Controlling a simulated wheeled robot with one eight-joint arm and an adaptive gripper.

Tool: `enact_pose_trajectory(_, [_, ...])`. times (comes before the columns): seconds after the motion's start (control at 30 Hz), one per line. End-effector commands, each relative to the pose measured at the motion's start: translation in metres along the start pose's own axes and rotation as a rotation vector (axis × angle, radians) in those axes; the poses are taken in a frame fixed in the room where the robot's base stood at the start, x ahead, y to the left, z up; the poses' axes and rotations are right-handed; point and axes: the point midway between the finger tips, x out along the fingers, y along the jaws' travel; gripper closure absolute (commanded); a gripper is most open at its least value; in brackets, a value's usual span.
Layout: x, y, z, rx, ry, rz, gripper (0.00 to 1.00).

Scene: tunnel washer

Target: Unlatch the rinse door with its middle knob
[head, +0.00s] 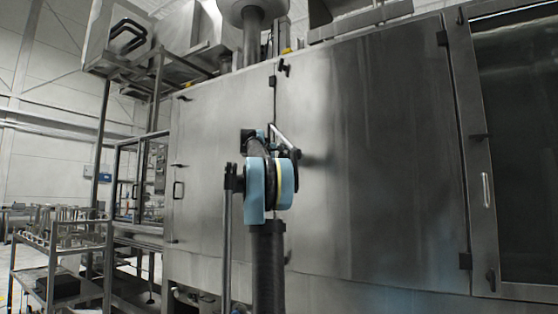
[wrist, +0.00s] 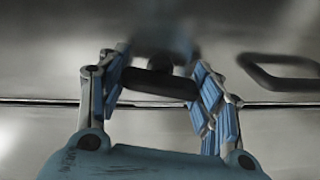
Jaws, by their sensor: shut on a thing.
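The black middle knob (wrist: 160,84) shows in the wrist view as a short dark bar just above the thin door seam. It lies nearly along the seam, slightly tilted. My gripper (wrist: 157,90) has its blue-padded fingers on both ends of the knob and is shut on it. In the head view my arm hides the knob and most of the gripper. The large steel door panel (head: 370,160) lies flush with its neighbour at the seam. An upper knob (head: 285,67) and a lower knob (head: 286,256) show along that seam.
A dark loop handle (wrist: 280,72) stands close to my right finger in the wrist view. Left in the head view are a platform frame (head: 157,85) and a metal rack (head: 55,255). A dark-windowed door (head: 520,140) is at far right.

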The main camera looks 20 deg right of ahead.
Motion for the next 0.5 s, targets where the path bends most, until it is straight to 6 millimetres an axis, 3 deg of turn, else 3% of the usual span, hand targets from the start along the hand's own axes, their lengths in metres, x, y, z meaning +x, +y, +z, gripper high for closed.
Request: enact_pose_trajectory(0.5, [-0.0005,-0.0021,-0.0027,-0.218,0.006,-0.002,0.64])
